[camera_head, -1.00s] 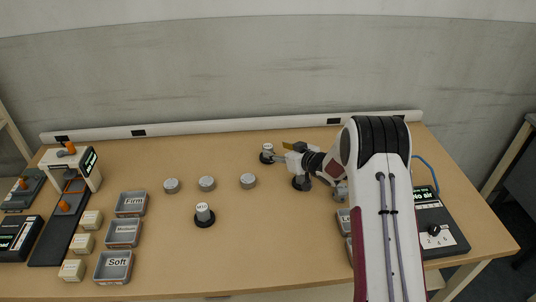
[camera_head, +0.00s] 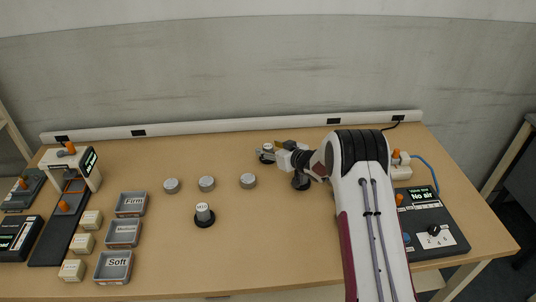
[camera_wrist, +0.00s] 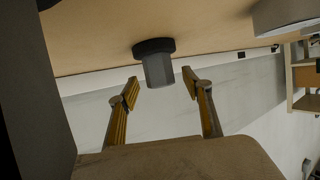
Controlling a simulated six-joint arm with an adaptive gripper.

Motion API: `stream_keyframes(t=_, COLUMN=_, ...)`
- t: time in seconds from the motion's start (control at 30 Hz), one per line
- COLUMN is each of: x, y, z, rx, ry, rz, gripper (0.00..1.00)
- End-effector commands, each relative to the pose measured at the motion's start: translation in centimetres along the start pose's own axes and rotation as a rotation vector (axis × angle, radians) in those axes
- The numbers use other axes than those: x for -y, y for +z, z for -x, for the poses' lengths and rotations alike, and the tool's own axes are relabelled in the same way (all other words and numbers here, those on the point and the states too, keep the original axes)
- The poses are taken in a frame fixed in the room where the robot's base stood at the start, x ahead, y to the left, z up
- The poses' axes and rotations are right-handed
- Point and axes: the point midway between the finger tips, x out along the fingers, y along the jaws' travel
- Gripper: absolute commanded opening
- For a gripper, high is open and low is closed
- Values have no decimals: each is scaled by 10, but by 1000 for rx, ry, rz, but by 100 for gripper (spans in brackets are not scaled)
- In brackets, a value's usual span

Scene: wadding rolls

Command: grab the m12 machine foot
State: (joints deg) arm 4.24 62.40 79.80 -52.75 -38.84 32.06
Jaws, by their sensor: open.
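A machine foot with a white labelled top and black base stands at the back middle of the table; its top (camera_head: 268,147) shows past my gripper (camera_head: 273,153) in the head view. Its label is too small to read there. In the wrist view a grey foot body (camera_wrist: 158,70) with a dark round base shows just beyond and between the fingertips of my gripper (camera_wrist: 160,84). The fingers are apart and empty. A second foot (camera_head: 203,212) stands upright at the table's middle, its label not clearly readable. A third dark base (camera_head: 301,181) shows under my arm, mostly hidden.
Several grey round discs (camera_head: 207,183) lie left of my gripper. Grey trays, one marked Soft (camera_head: 114,265), stand at the left beside cream blocks (camera_head: 82,243). A box reading "No air" (camera_head: 433,230) is at the right. The front middle table (camera_head: 270,250) is clear.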

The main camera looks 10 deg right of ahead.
Motion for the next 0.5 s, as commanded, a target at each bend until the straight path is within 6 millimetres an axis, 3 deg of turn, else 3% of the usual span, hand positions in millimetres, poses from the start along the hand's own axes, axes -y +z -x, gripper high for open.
stream_keyframes(t=0.37, x=0, y=0, z=0, rx=0, ry=0, rz=0, gripper=50)
stream_keyframes(t=0.5, x=0, y=0, z=0, rx=0, ry=0, rz=0, gripper=13)
